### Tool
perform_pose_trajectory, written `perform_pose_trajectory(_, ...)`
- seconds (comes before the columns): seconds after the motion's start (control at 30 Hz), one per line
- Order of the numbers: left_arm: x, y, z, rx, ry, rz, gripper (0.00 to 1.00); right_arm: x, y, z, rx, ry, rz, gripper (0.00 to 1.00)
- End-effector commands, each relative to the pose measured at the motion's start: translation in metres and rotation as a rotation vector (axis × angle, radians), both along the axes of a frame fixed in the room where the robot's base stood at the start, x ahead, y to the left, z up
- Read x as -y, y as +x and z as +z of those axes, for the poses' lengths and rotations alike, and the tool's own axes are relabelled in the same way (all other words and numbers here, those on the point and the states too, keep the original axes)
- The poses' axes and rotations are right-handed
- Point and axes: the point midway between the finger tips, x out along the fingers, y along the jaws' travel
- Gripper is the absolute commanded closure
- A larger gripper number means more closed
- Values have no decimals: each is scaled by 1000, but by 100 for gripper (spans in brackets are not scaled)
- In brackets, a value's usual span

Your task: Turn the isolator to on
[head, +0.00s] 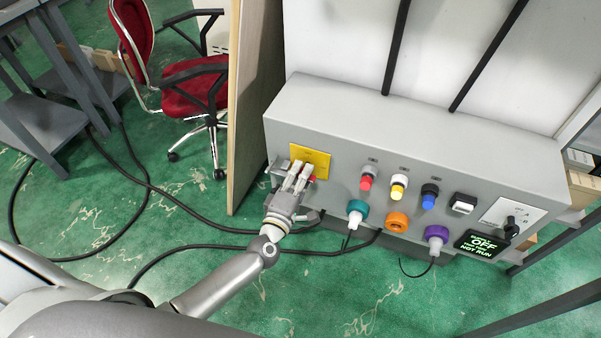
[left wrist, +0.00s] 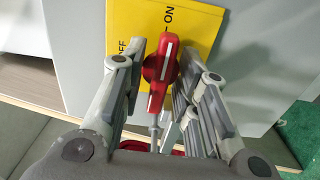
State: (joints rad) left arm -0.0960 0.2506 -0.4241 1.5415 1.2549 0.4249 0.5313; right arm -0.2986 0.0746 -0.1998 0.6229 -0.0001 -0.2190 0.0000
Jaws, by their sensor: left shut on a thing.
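The isolator is a red rotary handle (left wrist: 160,75) with a white stripe, on a yellow plate (left wrist: 205,28) marked ON and OFF. In the left wrist view the handle's upper end points close to the dash beside ON. In the head view the yellow plate (head: 318,157) is at the left end of the grey panel's front, and only a little red of the handle shows. My left gripper (head: 299,172) is in front of the plate, with its fingers on both sides of the handle, shut on it. A display (head: 483,244) at the panel's right reads OFF and NOT RUN.
The grey panel (head: 420,130) also carries red (head: 367,178), yellow (head: 398,187) and blue (head: 429,197) buttons, plus teal, orange and purple connectors below. A wooden board edge (head: 250,100) stands left of it. A red chair (head: 190,98) and cables are on the green floor.

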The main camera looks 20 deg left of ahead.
Motion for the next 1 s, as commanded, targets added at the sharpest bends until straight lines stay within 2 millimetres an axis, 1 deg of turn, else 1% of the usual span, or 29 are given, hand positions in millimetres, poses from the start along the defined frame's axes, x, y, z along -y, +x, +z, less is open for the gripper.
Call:
perform_pose_trajectory(0.17, -2, 1, 1, 4, 1, 4, 95, 0, 1, -1, 2, 0, 0, 1)
perform_pose_trajectory(0.2, -2, 1, 1, 4, 0, 4, 70, 0, 1, -1, 1, -1, 0, 1)
perform_pose_trajectory(0.23, -2, 1, 1, 4, 0, 4, 66, 0, 1, -1, 1, -1, 0, 1)
perform_pose_trajectory(0.47, -2, 1, 1, 3, -1, 3, 66, 3, 0, -1, -1, -5, 2, 1)
perform_pose_trajectory(0.53, -1, 0, 0, 2, -1, 3, 66, 9, -4, -1, -7, -11, 4, 1)
perform_pose_trajectory(0.67, -2, -8, -1, 1, -2, 2, 66, 8, -4, -1, -7, -10, 3, 1)
perform_pose_trajectory(0.77, -2, -22, -1, -1, -3, 2, 66, 7, -4, -1, -6, -9, 2, 1)
perform_pose_trajectory(1.0, -5, -72, -1, -1, 0, 2, 66, 5, -3, -1, -6, -7, 2, 1)
